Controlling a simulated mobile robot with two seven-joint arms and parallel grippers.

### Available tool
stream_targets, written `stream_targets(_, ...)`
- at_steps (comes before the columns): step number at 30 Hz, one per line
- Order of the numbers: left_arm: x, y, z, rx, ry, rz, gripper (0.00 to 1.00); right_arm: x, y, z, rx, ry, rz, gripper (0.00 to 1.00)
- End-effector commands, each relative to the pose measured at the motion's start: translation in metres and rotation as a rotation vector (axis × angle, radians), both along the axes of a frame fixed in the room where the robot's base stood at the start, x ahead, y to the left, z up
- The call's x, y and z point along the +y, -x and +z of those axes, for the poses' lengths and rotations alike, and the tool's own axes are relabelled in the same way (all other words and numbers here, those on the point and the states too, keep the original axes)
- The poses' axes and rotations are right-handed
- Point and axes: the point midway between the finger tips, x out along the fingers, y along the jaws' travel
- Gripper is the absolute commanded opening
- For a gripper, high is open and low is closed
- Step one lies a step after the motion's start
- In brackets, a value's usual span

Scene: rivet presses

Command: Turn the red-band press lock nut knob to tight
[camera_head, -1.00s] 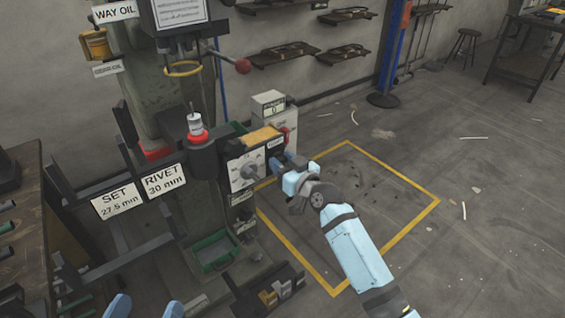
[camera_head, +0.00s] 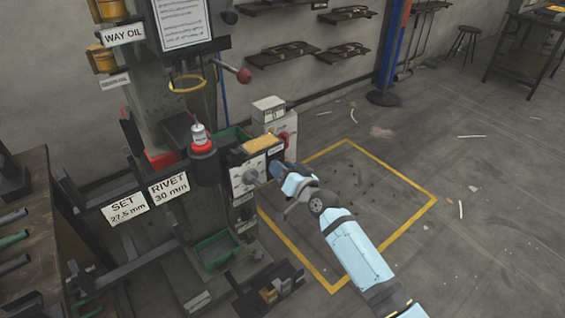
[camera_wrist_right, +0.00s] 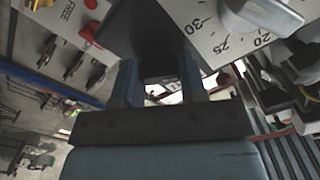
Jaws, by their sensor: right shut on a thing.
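The red-band press has a red ring (camera_head: 202,147) around its dark upright cylinder. Its grey dial box (camera_head: 246,174) carries a round dial knob, also large at the top right of the right wrist view (camera_wrist_right: 262,14), beside numbers 30, 25 and 20. My right gripper (camera_head: 277,169) is at the box's right side. In the right wrist view its two blue fingers (camera_wrist_right: 158,78) are shut on the dark lock nut knob (camera_wrist_right: 158,68). The fingers and the box hide most of that knob, and its turn position cannot be read. My left gripper is out of view.
A green tray (camera_head: 216,250) sits below the box. SET (camera_head: 124,207) and RIVET signs hang at left. Floor inside the yellow outline (camera_head: 400,177) is clear.

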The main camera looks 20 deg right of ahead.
Motion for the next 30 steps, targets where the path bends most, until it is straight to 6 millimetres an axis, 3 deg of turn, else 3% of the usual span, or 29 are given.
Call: stream_targets(30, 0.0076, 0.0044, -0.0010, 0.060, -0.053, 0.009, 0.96, -0.0002, 0.0000, 0.0006, 0.306, -0.844, -0.001, 0.15)
